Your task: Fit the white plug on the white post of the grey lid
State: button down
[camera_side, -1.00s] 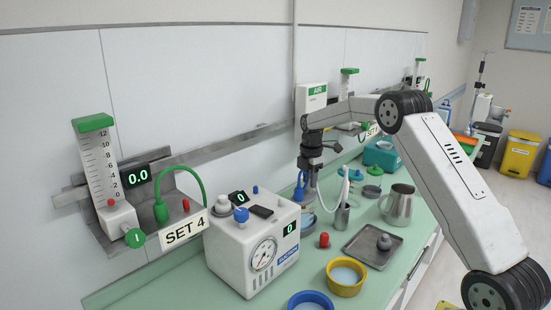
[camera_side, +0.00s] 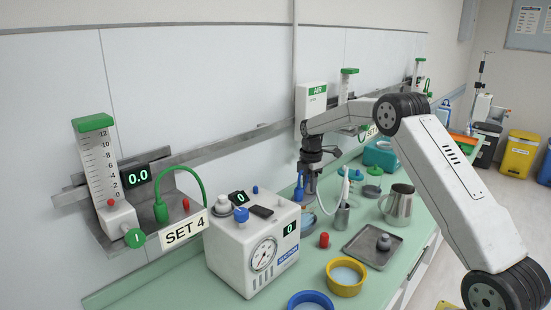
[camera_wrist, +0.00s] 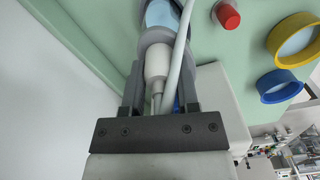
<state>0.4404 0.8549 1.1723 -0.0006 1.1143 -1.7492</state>
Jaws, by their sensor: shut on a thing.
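In the wrist view a white plug (camera_wrist: 157,62) sits between the two fingers of my gripper (camera_wrist: 160,80), which is shut on it. A thin white tube (camera_wrist: 181,48) runs close along the plug's right side. The grey lid (camera_wrist: 154,37) is just beyond the plug's far end, on a jar with light blue in it. The white post is hidden behind the plug, so I cannot tell whether they touch. In the side view my gripper (camera_side: 309,186) points down over the lid's place, behind the white machine, and the plug is too hidden to make out.
The white machine (camera_side: 243,250) with a gauge stands close in front of my gripper. The wall rail is close behind.

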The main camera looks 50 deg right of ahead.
dwell(0.8)
jog(key=shift+c, duration=1.4)
grip_release()
jog(key=shift+r, duration=0.1)
jog(key=shift+r, duration=3.35)
